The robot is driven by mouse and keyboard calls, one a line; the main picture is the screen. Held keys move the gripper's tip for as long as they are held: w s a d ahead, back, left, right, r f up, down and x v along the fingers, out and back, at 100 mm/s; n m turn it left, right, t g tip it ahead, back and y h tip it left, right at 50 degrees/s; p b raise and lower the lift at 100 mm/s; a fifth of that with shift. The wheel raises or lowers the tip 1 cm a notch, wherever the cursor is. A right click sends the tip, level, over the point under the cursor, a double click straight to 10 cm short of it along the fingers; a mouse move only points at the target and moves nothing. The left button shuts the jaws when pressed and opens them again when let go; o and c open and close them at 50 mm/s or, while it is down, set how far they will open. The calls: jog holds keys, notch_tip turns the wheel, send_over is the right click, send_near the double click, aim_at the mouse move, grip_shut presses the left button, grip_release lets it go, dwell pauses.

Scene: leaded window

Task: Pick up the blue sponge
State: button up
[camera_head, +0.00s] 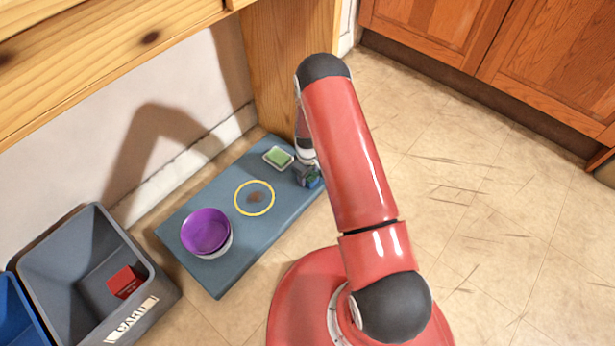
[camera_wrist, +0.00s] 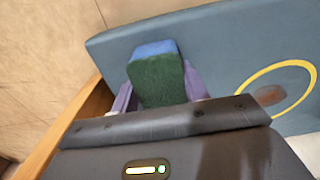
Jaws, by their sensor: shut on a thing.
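The blue sponge (camera_wrist: 157,78) has a blue layer and a dark green face. In the wrist view it sits between the two purple-grey fingers of my gripper (camera_wrist: 158,90), which are shut on it. In the head view my gripper (camera_head: 306,175) is at the right end of a blue-grey board, and a bit of the sponge (camera_head: 315,183) shows there, partly hidden by my arm. I cannot tell whether the sponge touches the board.
The blue-grey board (camera_head: 215,275) lies on the tiled floor. It bears a green sponge in a white dish (camera_head: 278,157), a yellow ring (camera_head: 240,207) around a brown stain, and a purple bowl (camera_head: 205,230). A grey bin (camera_head: 60,250) holds a red block (camera_head: 124,282). A wooden leg (camera_head: 275,75) stands behind.

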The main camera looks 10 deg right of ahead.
jog(key=shift+c, duration=0.8)
notch_tip(320, 180, up, 20)
jog(key=p, duration=0.2)
